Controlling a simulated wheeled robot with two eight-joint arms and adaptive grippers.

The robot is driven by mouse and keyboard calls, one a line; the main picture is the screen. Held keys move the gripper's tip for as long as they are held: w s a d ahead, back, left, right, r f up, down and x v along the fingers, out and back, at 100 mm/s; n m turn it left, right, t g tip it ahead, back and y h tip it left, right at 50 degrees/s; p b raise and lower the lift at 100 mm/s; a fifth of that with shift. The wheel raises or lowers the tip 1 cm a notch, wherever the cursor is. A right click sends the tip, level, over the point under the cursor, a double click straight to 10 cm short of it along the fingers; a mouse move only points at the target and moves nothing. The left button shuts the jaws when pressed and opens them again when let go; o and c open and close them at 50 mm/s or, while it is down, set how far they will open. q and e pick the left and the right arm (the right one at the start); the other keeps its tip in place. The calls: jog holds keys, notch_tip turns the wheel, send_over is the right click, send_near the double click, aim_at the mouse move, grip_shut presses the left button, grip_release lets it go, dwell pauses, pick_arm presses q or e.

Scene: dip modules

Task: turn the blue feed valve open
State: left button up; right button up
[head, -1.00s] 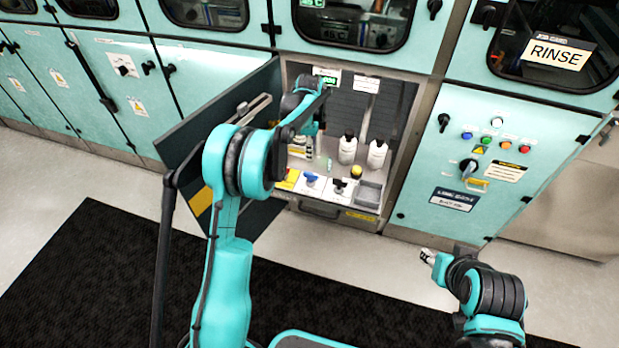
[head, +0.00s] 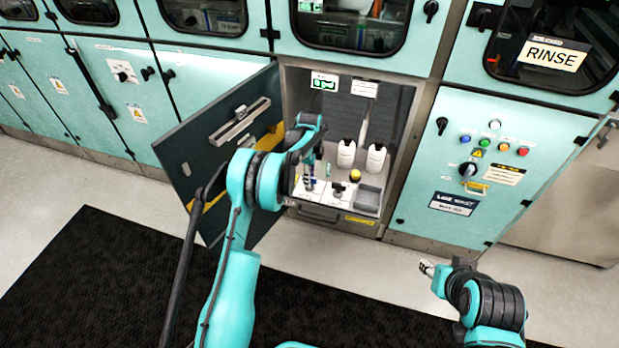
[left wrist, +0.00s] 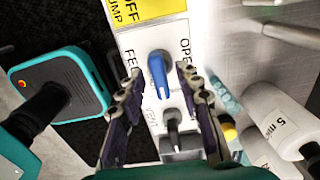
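The blue feed valve (left wrist: 158,75) sits on a white panel (left wrist: 140,50) marked FEED and OPEN in the left wrist view. Its blue handle runs along the panel between the two labels. My left gripper (left wrist: 156,76) is open, with one finger on each side of the blue handle; whether it touches the handle I cannot tell. In the head view the left gripper (head: 309,182) reaches down into the open cabinet and covers the valve. My right gripper (head: 427,268) is outside the cabinet at the lower right, too small to read its fingers.
A dark valve handle (left wrist: 173,118) is close beside the blue one. The open cabinet door (head: 205,135) is left of my left arm.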

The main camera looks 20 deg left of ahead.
pick_arm(q)
grip_shut()
jog(key=shift+n, duration=0.3)
jog(key=n, duration=0.8)
jog(key=shift+n, duration=0.4)
jog(key=n, duration=0.4)
jog(key=shift+n, duration=2.2)
